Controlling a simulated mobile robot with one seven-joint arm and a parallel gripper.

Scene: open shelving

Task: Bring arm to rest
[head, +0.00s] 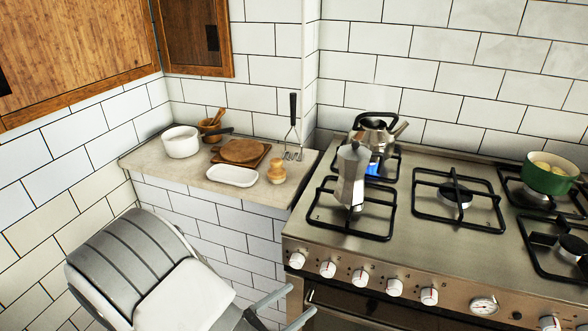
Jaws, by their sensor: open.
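My gripper (303,298) shows at the bottom of the head view, left of centre. Its two grey fingers are spread apart, with nothing visible between them. They reach up and right, in front of the left front edge of the stove (420,262). The large grey and white shape at the lower left appears to be part of my arm. It hides part of the tiled wall below the counter. The gripper's base is partly cut off by the frame edge.
A moka pot (350,178) and a steel kettle (376,134) stand on the stove, the kettle over a blue flame. A green pot (548,178) sits at right.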

